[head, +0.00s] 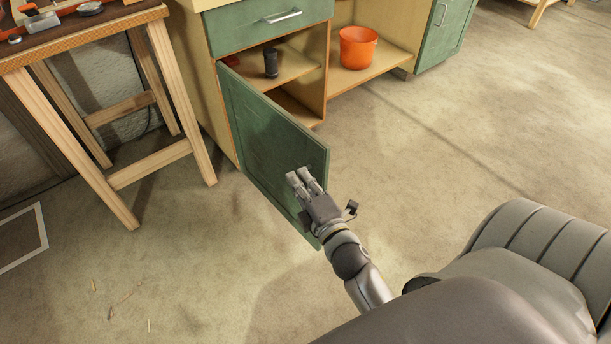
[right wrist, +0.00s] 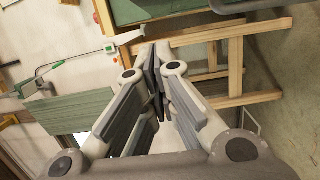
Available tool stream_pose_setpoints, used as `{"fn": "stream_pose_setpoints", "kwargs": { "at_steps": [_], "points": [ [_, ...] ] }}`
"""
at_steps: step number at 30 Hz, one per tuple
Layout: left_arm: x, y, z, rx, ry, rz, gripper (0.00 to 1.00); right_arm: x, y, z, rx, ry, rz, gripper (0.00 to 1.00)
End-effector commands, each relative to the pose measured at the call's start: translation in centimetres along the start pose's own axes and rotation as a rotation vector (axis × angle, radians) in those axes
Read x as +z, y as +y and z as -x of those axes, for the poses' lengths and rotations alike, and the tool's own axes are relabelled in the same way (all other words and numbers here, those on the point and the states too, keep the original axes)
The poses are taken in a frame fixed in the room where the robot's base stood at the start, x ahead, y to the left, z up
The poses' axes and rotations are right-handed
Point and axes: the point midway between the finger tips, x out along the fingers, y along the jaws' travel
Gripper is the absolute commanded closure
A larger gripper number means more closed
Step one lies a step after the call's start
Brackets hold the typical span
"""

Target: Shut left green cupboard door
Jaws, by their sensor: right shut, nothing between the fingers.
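The left green cupboard door (head: 262,135) stands wide open in the head view, swung out from the cupboard's left side. Its outer face shows. My right gripper (head: 299,176) is shut and empty. It overlaps the outer face near the free edge; I cannot tell whether it touches. In the right wrist view, the closed fingers (right wrist: 155,80) meet with nothing between them. My left gripper is not in view.
The open cupboard holds a dark cylinder (head: 271,63) on a shelf. A green drawer (head: 265,27) is shut above it. An orange bucket (head: 357,47) stands to the right. A wooden workbench (head: 113,179) stands close on the left. The floor right of the door is clear.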

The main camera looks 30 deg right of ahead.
Motion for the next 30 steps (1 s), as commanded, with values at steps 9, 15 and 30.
{"fn": "stream_pose_setpoints", "kwargs": {
  "at_steps": [9,15,30],
  "points": [
    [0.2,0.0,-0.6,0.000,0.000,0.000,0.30,0.0,0.0,-6.2,0.002,0.000,0.000,1.00],
    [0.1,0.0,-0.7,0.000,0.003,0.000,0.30,2.8,-0.1,-6.5,-0.002,-0.001,0.003,1.00],
    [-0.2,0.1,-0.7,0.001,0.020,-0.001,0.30,3.9,-0.1,-6.8,-0.002,-0.001,-0.002,1.00]
  ]
}}
